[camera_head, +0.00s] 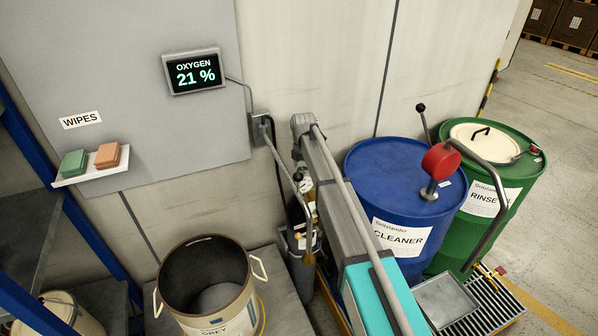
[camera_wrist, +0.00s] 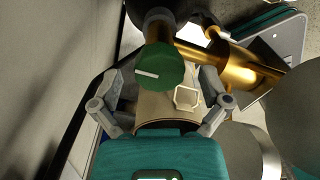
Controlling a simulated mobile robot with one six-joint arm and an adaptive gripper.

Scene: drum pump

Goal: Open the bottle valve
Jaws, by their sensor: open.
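The bottle valve shows in the wrist view as a round green knob (camera_wrist: 160,66) with a white mark across its face. It joins brass fittings (camera_wrist: 238,68) that run to the right. My gripper (camera_wrist: 162,97) is open and empty, with one finger to the left of the knob and one to the right. The knob lies between and slightly beyond the fingertips; I cannot tell whether either finger touches it. In the head view the bottle (camera_head: 301,262) stands by the wall, partly hidden by my arm, with a small gauge (camera_head: 307,185) near its top. The green knob is not clear there.
An open drum (camera_head: 172,303) with two handles stands on the left. A blue CLEANER drum (camera_head: 370,160) and a green RINSE drum (camera_head: 520,190) stand to the right. An oxygen display (camera_head: 194,71) on the wall reads 21 %. A shelf (camera_head: 92,172) holds wipes.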

